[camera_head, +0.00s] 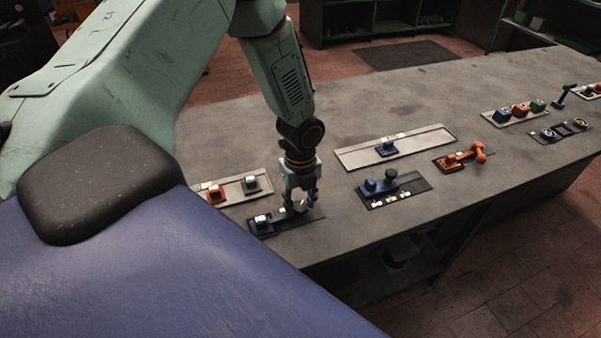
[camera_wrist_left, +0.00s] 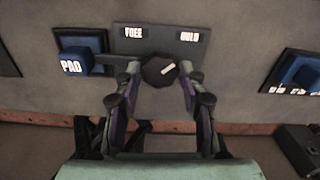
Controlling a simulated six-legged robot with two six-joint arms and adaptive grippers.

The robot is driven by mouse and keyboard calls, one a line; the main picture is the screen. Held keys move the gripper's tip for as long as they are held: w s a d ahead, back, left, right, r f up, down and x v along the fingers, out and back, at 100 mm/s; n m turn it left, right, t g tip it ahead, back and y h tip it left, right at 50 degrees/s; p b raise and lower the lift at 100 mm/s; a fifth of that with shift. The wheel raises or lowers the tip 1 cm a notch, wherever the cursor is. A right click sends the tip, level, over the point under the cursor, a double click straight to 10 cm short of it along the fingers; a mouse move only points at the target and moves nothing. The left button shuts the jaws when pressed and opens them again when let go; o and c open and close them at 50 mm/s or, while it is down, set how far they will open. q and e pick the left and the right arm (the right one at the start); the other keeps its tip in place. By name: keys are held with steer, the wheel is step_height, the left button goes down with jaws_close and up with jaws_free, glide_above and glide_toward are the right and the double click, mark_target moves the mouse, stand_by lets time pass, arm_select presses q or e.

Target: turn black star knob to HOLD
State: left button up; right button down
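The black star knob (camera_wrist_left: 158,71) sits on a dark plate (camera_wrist_left: 150,36) in the left wrist view. White labels on the plate read FREE at left and HOLD at right. The knob's white pointer mark slants toward the upper right, on the HOLD side. My left gripper (camera_wrist_left: 158,68) has its fingertips on either side of the knob, with what look like narrow gaps. In the head view my left gripper (camera_head: 301,206) points down over the dark panel (camera_head: 290,223) near the bench's front edge, hiding most of the knob. My right gripper is not in view.
A blue block marked PAD (camera_wrist_left: 75,62) stands just left of the knob. A pale panel (camera_head: 233,187) with orange and grey parts lies behind it. Grey bench top (camera_head: 340,215) between panels is clear.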

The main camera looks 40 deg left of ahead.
mark_target(300, 206)
arm_select(q)
steer(key=o, duration=0.3)
steer(key=shift+o, duration=0.2)
step_height(300, 206, up, 12)
stand_by(0.5)
stand_by(0.9)
